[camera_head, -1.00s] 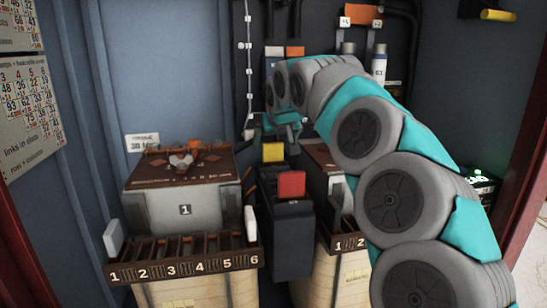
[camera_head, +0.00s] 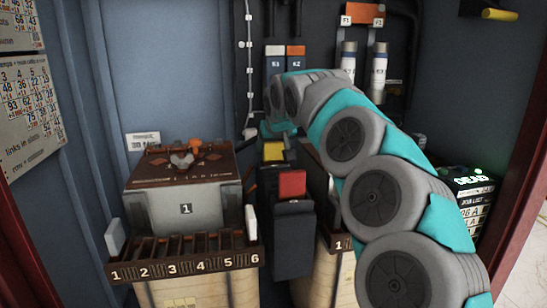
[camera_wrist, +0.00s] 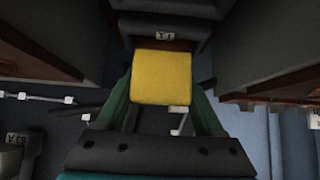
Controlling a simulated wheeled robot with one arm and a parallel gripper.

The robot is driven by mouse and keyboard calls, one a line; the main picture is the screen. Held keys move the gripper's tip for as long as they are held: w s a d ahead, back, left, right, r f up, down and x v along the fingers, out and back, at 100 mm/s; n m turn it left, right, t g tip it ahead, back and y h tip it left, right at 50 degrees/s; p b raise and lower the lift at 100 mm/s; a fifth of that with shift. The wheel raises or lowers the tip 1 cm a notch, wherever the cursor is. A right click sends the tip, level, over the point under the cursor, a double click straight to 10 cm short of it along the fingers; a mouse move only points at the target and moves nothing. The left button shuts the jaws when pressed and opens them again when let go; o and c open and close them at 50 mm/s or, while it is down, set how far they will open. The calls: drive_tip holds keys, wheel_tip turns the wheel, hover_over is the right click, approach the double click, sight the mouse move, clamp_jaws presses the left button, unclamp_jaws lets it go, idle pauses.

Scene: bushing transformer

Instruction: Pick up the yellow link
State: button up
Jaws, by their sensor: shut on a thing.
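The yellow link (camera_head: 273,151) is a small block at the top of a dark holder, behind the red block in the head view. In the wrist view the yellow link (camera_wrist: 161,78) fills the middle, between two green fingers. My gripper (camera_wrist: 161,92) is shut on the yellow link, one finger at each side. In the head view my gripper is mostly hidden behind my wrist, just above the yellow link. I cannot tell whether the link is clear of its holder.
A red block (camera_head: 292,184) tops a dark housing (camera_head: 293,235) just in front. A transformer box marked 1 (camera_head: 185,209) and a numbered slotted rack (camera_head: 185,259) stand to the left. Two grey cylinders (camera_head: 378,72) are on the back wall. Dark walls flank the gripper closely.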

clamp_jaws()
drive_tip(key=shift+r, duration=0.1)
